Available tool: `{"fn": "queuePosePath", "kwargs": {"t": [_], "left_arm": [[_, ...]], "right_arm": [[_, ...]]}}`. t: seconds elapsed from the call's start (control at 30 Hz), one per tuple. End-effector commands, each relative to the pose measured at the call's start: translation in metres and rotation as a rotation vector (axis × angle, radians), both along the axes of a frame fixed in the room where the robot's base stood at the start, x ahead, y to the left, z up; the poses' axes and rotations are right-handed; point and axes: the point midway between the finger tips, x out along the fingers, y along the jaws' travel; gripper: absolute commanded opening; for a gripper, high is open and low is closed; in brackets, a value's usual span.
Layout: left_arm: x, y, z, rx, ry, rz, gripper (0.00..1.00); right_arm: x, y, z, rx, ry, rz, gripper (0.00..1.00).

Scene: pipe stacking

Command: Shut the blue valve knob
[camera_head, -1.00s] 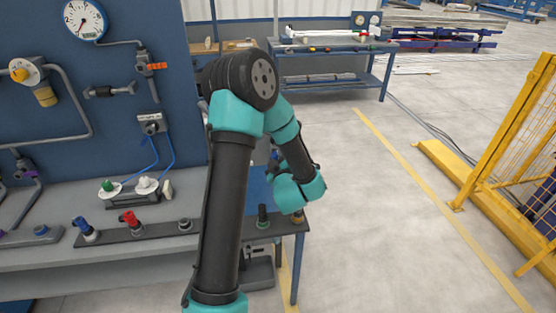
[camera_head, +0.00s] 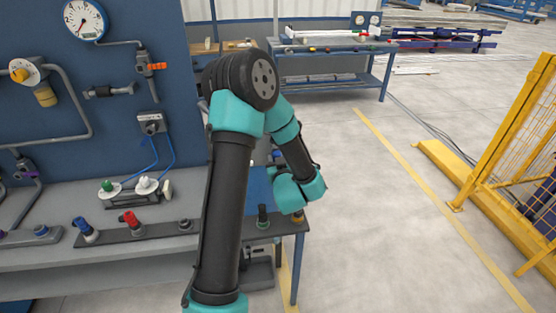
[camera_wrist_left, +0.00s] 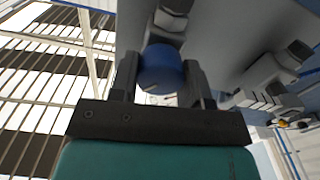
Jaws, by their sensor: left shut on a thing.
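The blue valve knob (camera_wrist_left: 161,70) sits between the two dark fingers of my left gripper (camera_wrist_left: 160,74) in the left wrist view. The gripper is shut on the knob, with a finger against each side. A grey valve body (camera_wrist_left: 168,22) shows just beyond the knob. In the head view my left arm stands in front of the bench's right end, and its links hide the fingers and most of what they hold. My right gripper is in neither view.
A panel with a gauge (camera_head: 85,19) and pipes stands behind. A yellow fence (camera_head: 505,130) is at right; the floor between is clear.

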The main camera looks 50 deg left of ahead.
Motion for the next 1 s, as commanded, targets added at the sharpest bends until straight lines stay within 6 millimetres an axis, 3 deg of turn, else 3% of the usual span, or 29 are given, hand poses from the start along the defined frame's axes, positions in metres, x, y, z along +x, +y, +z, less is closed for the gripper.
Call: {"fn": "queuePosePath", "kwargs": {"t": [0.7,1.0], "left_arm": [[0.0000,-0.0008,-0.0018,0.356,0.564,-0.002,0.20],[-0.0001,-0.0009,-0.0020,0.453,0.716,-0.002,0.20]], "right_arm": [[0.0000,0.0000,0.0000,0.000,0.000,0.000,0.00],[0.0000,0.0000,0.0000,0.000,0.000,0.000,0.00]]}}
